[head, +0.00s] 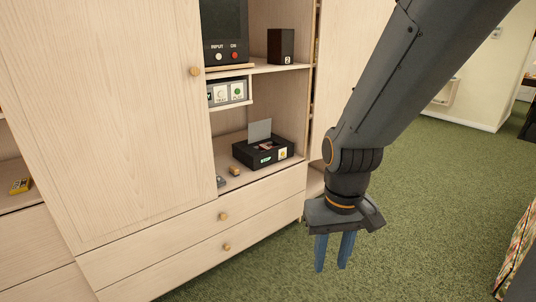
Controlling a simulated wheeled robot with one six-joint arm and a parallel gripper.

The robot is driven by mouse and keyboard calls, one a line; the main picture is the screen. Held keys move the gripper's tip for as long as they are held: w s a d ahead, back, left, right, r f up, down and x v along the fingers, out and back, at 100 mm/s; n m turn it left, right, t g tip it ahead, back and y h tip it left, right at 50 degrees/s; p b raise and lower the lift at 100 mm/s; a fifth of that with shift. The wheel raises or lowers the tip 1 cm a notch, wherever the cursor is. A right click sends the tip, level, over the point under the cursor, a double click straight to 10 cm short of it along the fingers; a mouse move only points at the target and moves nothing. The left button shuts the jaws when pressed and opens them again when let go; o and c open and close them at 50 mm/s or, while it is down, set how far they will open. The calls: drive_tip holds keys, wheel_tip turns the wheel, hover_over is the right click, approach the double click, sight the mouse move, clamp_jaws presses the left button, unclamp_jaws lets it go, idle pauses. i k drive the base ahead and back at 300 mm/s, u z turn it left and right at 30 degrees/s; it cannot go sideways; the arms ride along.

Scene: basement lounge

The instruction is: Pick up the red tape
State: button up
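No object that I can clearly make out as the red tape shows in the head view. A black box-shaped device (262,151) with a raised grey flap stands on the lower open shelf of the wooden cabinet. A small reddish patch shows in its top opening, too small to identify. My gripper (333,266) hangs with its two blue fingers pointing down, in front of and right of the cabinet, over the green carpet. The fingers stand apart with nothing between them.
The cabinet (130,110) has a closed door on the left and two closed drawers (250,216) below. Small items (234,171) lie beside the device. A yellow item (20,186) lies on the far left shelf. Green carpet (440,190) is clear on the right; a patterned object (520,250) stands at the right edge.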

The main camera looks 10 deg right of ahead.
sight(264, 146)
drive_tip(key=z, duration=1.05)
drive_tip(key=i, duration=2.3)
drive_tip(key=u, duration=0.95)
drive_tip(key=i, duration=0.65)
drive_tip(key=u, duration=0.55)
